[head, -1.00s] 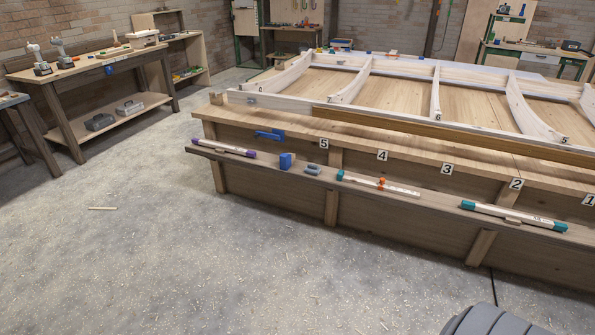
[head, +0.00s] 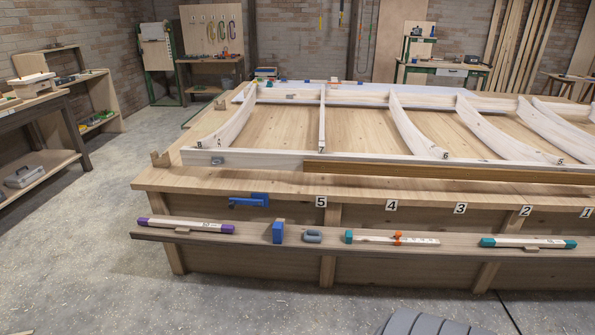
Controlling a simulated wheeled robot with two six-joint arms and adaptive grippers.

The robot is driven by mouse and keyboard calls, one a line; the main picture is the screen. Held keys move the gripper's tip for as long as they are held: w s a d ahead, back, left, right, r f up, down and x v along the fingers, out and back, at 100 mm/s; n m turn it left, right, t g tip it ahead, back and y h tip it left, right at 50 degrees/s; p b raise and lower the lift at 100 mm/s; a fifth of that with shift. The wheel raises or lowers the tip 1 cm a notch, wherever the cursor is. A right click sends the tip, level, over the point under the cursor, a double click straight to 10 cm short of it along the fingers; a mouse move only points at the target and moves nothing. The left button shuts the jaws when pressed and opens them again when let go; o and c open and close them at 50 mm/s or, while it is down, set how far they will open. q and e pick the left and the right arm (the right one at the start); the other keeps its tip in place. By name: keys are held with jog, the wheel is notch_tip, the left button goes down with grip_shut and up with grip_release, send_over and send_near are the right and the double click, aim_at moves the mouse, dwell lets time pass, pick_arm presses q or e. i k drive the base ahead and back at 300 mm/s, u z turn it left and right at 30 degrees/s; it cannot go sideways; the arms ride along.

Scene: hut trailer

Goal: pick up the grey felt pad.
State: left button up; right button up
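No thing in the head view can be told for certain as the grey felt pad. A small grey-blue rounded thing (head: 313,236) lies on the narrow front ledge (head: 380,252), just right of an upright blue block (head: 278,231). It is too small to tell whether it is felt. Neither of my grippers shows in the view.
The ledge also holds a purple-ended bar (head: 186,225), a white bar with orange clip (head: 392,238) and a teal-ended bar (head: 528,243). A blue clamp (head: 249,201) is on the wooden platform's front (head: 230,187). Floor at the left (head: 75,260) is mostly clear.

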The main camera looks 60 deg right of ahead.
aim_at(311, 236)
jog(key=z, duration=0.3)
jog(key=i, duration=1.2)
jog(key=z, duration=1.55)
jog(key=i, duration=0.85)
jog(key=z, duration=0.95)
